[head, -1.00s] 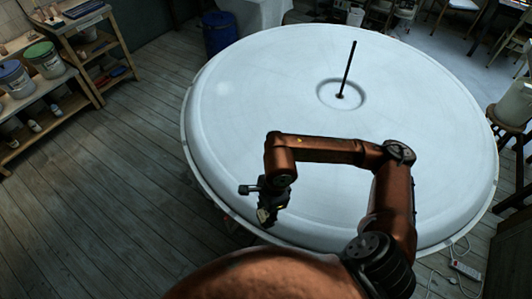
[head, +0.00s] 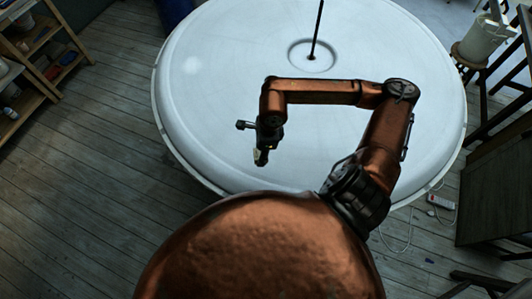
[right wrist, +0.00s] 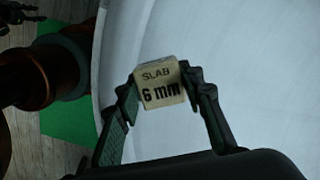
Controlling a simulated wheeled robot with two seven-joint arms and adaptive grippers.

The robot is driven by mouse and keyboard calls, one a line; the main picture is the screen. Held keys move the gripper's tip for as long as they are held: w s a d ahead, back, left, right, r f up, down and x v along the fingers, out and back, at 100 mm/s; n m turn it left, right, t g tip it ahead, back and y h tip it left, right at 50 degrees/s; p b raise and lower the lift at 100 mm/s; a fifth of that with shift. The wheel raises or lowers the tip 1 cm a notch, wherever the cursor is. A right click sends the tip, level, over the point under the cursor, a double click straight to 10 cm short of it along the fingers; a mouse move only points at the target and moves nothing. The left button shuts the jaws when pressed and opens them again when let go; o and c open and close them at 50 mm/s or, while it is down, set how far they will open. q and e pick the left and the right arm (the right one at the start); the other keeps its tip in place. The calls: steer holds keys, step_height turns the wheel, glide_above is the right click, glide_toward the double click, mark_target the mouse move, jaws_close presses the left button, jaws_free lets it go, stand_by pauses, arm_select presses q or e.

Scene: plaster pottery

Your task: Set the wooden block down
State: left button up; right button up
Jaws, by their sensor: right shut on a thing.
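The wooden block (right wrist: 160,84) is small and pale, marked "SLAB 6 mm". In the right wrist view it sits between the two fingertips of my right gripper (right wrist: 159,80), which is shut on it. In the head view my right gripper (head: 262,153) points down over the near left part of the round white table (head: 210,110). The block shows there only as a small pale patch at the fingertips. I cannot tell how high it is above the surface. My left gripper is not in view.
A thin black rod (head: 318,30) stands upright in a ringed recess at the table's middle. The white surface around the gripper is bare. A wooden shelf (head: 50,60) stands at the left, and a white bucket (head: 485,38) on a stool is at the right.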

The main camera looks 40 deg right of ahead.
steer(key=d+f, duration=0.1)
steer(key=f, duration=0.1)
steer(key=w+d+f, duration=0.1)
steer(key=d+f, duration=0.1)
steer(key=shift+w+d+f+p, duration=0.1)
steer(key=shift+d+f+p, duration=0.05)
steer(key=shift+f+p, duration=0.25)
steer(key=f, duration=0.1)
steer(key=f+p, duration=0.1)
steer(key=f, duration=0.1)
steer(key=shift+d+f, duration=0.3)
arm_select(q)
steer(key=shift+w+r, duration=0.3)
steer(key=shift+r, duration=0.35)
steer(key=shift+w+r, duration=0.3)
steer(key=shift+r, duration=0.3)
arm_select(e)
steer(key=shift+w, duration=0.1)
steer(key=shift+f, duration=0.1)
steer(key=shift+f, duration=0.1)
steer(key=o, duration=1.1)
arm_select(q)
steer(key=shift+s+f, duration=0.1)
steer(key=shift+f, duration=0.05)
arm_select(e)
steer(key=shift+o, duration=0.3)
